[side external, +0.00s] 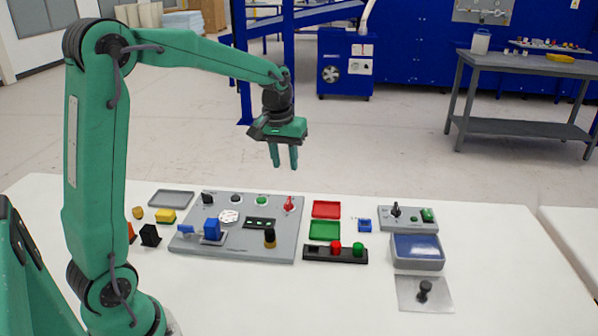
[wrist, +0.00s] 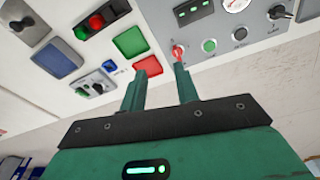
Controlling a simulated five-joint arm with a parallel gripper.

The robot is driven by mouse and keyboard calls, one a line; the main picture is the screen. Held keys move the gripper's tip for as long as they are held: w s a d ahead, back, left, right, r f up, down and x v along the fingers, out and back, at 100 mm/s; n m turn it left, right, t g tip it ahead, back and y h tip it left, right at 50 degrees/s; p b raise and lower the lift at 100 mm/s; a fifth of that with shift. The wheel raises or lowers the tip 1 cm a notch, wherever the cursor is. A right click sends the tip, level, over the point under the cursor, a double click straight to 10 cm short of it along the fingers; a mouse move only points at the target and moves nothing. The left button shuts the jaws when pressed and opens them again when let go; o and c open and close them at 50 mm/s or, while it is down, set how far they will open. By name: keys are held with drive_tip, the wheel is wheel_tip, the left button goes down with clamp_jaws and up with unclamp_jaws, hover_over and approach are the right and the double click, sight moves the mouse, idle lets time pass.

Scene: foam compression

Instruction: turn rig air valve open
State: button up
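The grey rig panel (side external: 262,210) lies on the white table. My green gripper (side external: 285,162) hangs above the panel's far right part, fingers pointing down, clear of the lever. Its two fingers (wrist: 160,76) are apart with nothing between them. The lever's exact turn position cannot be told.
The panel also carries a green button (side external: 261,200), a black knob (side external: 208,198), a round gauge (side external: 229,216) and a blue block (side external: 212,228). Red (side external: 326,209) and green (side external: 324,230) trays lie to its right. The air around my gripper is free.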

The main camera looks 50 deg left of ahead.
sight(288, 200)
drive_tip(key=w+a+f+n, duration=0.1)
drive_tip(key=w+a+f, duration=0.1)
drive_tip(key=f, duration=0.1)
drive_tip(key=w+a+f+g, duration=0.1)
drive_tip(key=w+a+f, duration=0.1)
drive_tip(key=f, duration=0.1)
drive_tip(key=w+a+f+n, duration=0.1)
drive_tip(key=w+a+f, duration=0.1)
drive_tip(key=a+f, duration=0.1)
drive_tip(key=shift+f+n+g, duration=0.2)
drive_tip(key=shift+n+g, duration=0.1)
drive_tip(key=shift+f, duration=3.9)
clamp_jaws()
